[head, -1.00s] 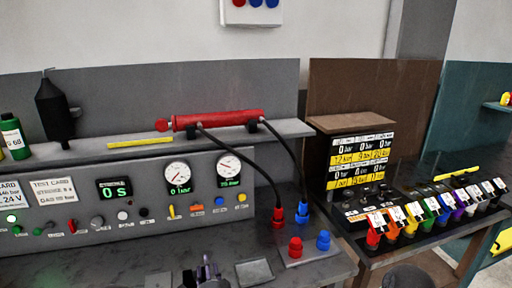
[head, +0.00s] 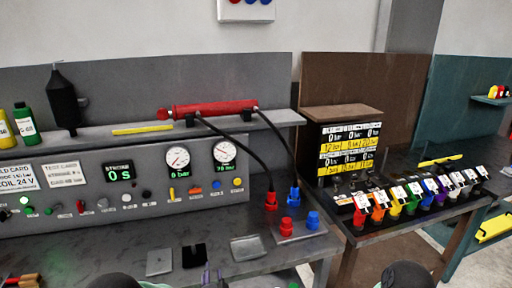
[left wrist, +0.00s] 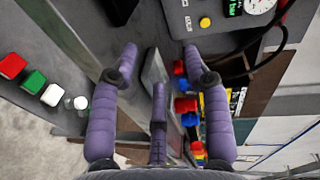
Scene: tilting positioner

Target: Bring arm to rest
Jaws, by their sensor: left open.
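The rest of the left arm is mostly out of the head view. My right gripper is not in view.
A grey panel (head: 130,212) with gauges stands on the bench. A red cylinder (head: 215,108) lies on its shelf. Red and blue connectors (head: 312,220) stand at the bench's right end. Flat plates (head: 160,262) lie near the front.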

